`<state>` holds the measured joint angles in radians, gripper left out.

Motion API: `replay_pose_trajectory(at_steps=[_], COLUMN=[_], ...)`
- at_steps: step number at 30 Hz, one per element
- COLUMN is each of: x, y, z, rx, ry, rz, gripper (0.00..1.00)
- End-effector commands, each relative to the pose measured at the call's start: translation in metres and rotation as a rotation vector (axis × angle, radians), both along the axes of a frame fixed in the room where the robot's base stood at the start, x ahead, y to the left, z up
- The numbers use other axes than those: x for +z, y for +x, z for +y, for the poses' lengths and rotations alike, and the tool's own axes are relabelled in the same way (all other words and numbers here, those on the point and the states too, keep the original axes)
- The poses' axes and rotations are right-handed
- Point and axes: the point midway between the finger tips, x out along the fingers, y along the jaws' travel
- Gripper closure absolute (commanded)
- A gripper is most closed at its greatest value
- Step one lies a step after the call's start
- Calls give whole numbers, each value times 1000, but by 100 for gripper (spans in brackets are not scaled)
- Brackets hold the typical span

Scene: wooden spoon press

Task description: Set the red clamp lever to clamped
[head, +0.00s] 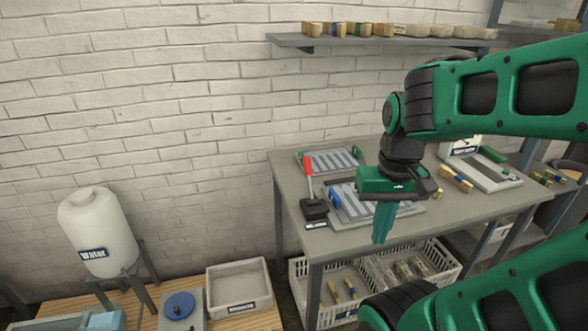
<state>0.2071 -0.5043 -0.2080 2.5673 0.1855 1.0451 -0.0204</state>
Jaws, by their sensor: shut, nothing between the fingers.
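The red clamp lever (307,166) stands nearly upright on a black base (314,209) at the left part of the grey workbench. A small label lies in front of the base, too small to read. My gripper (381,239) points down over the bench's front edge, to the right of the lever and apart from it. Its green fingers are shut and hold nothing. The gripper body hides part of the press tray (352,222) behind it.
Another grooved tray (327,159) lies behind the lever. White crates (327,309) sit under the bench. A wall shelf (360,41) holds several small items. A water tank (97,232) and a white bin (238,289) stand at left. My arm fills the right side.

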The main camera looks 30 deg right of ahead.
Motion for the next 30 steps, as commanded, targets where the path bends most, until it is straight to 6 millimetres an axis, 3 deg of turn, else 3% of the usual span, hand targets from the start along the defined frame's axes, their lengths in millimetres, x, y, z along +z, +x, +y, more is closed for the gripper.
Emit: replay_pose_trajectory(at_steps=[2,5,9,12,18,24,30], x=[1,2,0,-10,-38,-62,-72], y=[22,73,156,194,243,277,310], z=[4,21,62,74,64,44,33], rx=[67,218,461,565,681,772,863], ry=[-28,-78,-148,-198,-332,-504,-712], rz=[-34,-108,-212,-214,-103,59,221], gripper=[100,100,100,100,100,100,100])
